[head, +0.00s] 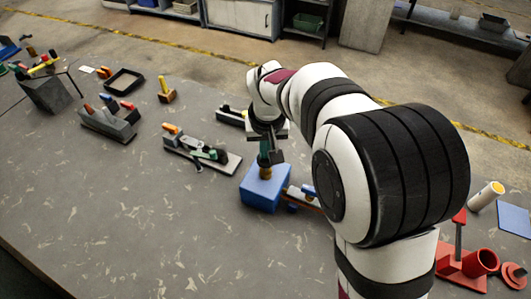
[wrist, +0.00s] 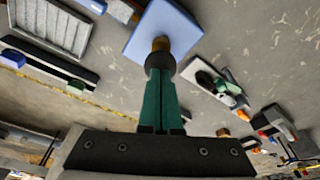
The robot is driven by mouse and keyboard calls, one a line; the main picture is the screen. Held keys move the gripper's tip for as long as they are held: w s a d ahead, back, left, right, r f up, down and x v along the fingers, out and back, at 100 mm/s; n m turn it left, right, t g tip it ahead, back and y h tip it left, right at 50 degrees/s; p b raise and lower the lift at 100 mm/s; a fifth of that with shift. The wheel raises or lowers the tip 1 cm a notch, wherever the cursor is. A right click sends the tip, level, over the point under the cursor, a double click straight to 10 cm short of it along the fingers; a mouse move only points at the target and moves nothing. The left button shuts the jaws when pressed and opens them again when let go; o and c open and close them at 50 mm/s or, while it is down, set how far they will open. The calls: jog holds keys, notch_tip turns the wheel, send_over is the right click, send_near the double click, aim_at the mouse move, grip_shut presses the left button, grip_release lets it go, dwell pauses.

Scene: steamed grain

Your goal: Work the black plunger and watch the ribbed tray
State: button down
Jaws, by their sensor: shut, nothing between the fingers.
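The black plunger (wrist: 160,62) stands on a brass collar over a blue box (wrist: 182,32). The blue box (head: 262,197) and its yellowish collar (head: 265,173) also show in the head view, below my arm's end. My gripper (wrist: 159,75) has its green fingers shut together with nothing between them. The fingertips are at the plunger's top; I cannot tell whether they touch it. My gripper (head: 264,155) is directly above the blue box in the head view. A grey ribbed tray (wrist: 55,27) with a light rim lies at the upper left in the wrist view. I cannot make it out in the head view.
A grey fixture with green and orange parts (head: 203,153) lies left of the blue box. Further left are a grey block with coloured handles (head: 108,124) and a black open tray (head: 124,81). A red fixture (head: 465,265) stands at the right. The front-left table is clear.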

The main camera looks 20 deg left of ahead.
jog(key=shift+f, duration=1)
jog(key=shift+r, duration=3.8)
jog(key=shift+f, duration=1.55)
jog(key=shift+f, duration=2.25)
jog(key=shift+r, duration=3.8)
